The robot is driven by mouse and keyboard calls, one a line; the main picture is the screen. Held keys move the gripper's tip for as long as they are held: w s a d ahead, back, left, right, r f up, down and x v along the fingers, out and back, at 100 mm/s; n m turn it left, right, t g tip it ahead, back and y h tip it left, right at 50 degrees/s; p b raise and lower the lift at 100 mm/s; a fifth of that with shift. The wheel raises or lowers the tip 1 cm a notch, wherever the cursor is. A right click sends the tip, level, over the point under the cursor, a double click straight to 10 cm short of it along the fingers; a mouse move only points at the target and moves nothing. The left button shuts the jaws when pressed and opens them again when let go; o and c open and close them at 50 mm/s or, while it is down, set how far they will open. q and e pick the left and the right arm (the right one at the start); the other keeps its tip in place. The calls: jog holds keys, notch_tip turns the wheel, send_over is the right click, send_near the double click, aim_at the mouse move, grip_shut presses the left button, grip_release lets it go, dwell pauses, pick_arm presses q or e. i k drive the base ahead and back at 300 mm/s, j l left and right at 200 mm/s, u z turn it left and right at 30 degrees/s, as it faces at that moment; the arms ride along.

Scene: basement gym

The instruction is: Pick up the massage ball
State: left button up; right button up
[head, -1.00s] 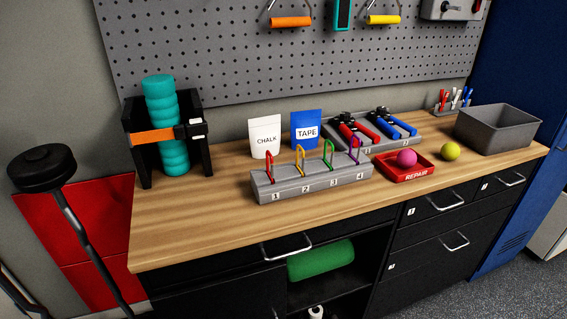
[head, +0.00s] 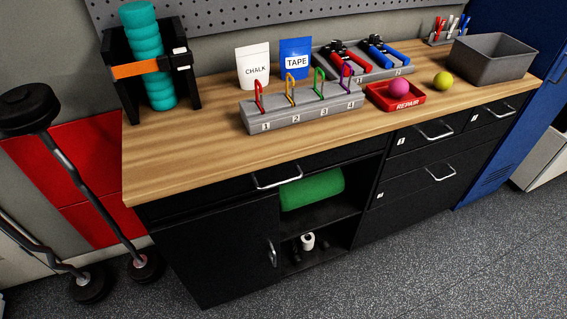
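Two small balls are in the head view, and I cannot tell which one is the massage ball. A pink ball (head: 399,88) sits in the red tray (head: 408,105) marked REPAIR. A yellow-green ball (head: 443,81) rests on the wooden worktop (head: 190,151), to the right of the tray and apart from it. Neither of my grippers is in view.
A grey rack (head: 300,113) with coloured loops stands left of the tray, red and blue grippers (head: 352,57) behind. A grey bin (head: 493,62) stands at right. Below, a cabinet (head: 225,245) has an open shelf with a green roll (head: 312,189). Barbells lean at left.

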aim_at(399, 87)
jog(key=i+l+u, duration=0.2)
jog(key=l, duration=0.6)
jog(key=i+l+u, duration=0.15)
jog(key=l, duration=0.7)
jog(key=i+l+u, duration=0.2)
jog(key=l, duration=0.65)
jog(key=l+u, duration=0.15)
jog(key=l, duration=0.7)
